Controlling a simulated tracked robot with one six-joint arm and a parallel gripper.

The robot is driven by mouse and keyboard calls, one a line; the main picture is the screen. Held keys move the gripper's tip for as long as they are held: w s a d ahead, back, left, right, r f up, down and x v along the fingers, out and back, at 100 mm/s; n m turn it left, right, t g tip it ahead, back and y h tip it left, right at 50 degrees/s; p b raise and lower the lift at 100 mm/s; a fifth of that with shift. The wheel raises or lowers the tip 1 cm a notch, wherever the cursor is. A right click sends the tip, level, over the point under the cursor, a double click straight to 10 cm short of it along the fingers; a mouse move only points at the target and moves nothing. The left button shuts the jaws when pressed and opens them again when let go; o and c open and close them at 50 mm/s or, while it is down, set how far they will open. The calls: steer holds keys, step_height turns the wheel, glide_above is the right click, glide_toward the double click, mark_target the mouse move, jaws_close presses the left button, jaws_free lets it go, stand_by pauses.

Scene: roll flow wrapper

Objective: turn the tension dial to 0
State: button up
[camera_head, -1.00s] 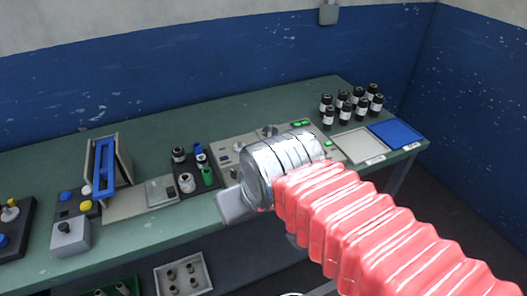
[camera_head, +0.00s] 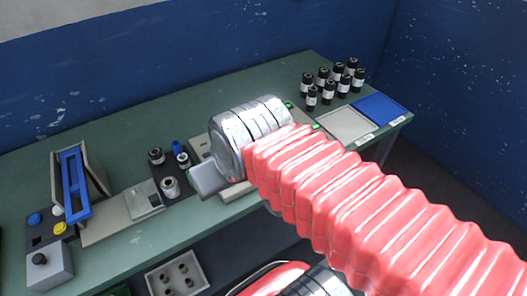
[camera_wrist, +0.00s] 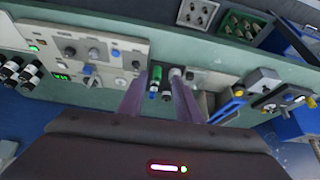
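My gripper (camera_wrist: 158,80) shows in the wrist view with its two fingers apart and nothing held between them. It is above the bench, and a dark tray with a green-capped item and rolls shows past the fingertips. A pale control panel (camera_wrist: 106,46) with several knobs and a blue knob (camera_wrist: 88,70) lies left of the fingers. In the head view, my arm covers most of the panel.
The dark tray (camera_head: 172,198) holds rolls left of my arm. A blue-framed unit (camera_head: 73,187) stands further left. Several black bottles (camera_head: 329,92), a white tray (camera_head: 346,125) and a blue tray (camera_head: 378,108) occupy the right end. The bench's back left is clear.

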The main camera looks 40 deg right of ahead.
steer(key=shift+o, duration=1.4)
steer(key=shift+w+d, duration=0.1)
steer(key=shift+w, duration=0.05)
steer(key=shift+o, duration=0.3)
steer(key=shift+w+d+r+m, duration=0.15)
steer(key=shift+w+m, duration=0.1)
steer(key=shift+m, duration=0.15)
steer(key=w+d+f+m+g, duration=0.2)
steer(key=w+d+f+m, duration=0.1)
steer(key=w+d+m, duration=0.5)
steer(key=w+d+f+m+g, duration=0.3)
steer(key=w+d+m, duration=0.5)
steer(key=d+m, duration=0.6)
steer(key=shift+w+d+f+g, duration=0.15)
steer(key=shift+d+f+g, duration=0.2)
steer(key=shift+f, duration=0.45)
steer(key=shift+f, duration=0.1)
step_height(320, 180, down, 14)
steer(key=shift+r, duration=0.2)
steer(key=c, duration=1.1)
